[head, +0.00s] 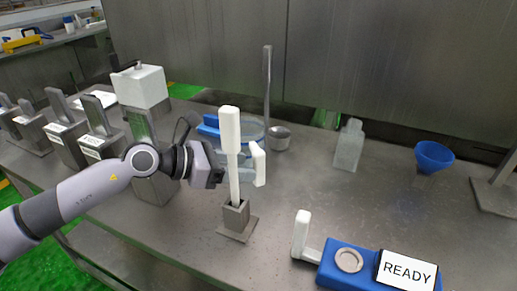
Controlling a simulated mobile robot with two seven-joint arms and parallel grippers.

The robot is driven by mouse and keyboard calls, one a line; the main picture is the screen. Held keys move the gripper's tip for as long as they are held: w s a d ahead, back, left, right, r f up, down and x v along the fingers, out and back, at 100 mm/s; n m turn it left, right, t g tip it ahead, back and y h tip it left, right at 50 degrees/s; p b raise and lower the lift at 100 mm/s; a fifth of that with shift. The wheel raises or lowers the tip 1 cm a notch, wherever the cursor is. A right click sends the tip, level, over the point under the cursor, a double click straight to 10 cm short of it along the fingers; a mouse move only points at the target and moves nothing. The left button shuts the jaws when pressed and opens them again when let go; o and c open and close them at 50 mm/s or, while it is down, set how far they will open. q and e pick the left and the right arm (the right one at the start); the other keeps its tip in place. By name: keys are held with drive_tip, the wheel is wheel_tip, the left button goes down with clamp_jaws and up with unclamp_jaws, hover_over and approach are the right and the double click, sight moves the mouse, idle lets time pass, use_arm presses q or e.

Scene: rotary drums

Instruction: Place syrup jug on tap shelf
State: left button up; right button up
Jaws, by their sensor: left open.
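A translucent, jug-like container (348,148) stands upright on the steel table, right of centre; I cannot tell for sure that it is the syrup jug. My left gripper (238,170) is open beside a tall white paddle-like bar (230,140), which stands upright in a small grey metal holder (237,218). The bar partly hides the gripper's fingers, and I see no object held. A clear round vessel (251,129) with a blue part stands behind the gripper, partly hidden. I cannot identify the tap shelf. My right gripper is not in view.
A blue device (345,277) with a READY screen (407,270) sits at the front edge. A blue funnel (433,157) is at right. Metal canisters (68,140) and a white box (139,87) crowd the left. The table's right middle is mostly clear.

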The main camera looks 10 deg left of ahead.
use_arm(q)
drive_tip(key=shift+p+x, duration=0.6)
drive_tip(key=shift+x, duration=3.05)
drive_tip(key=shift+w+a, duration=0.1)
drive_tip(key=shift+a, duration=0.05)
clamp_jaws()
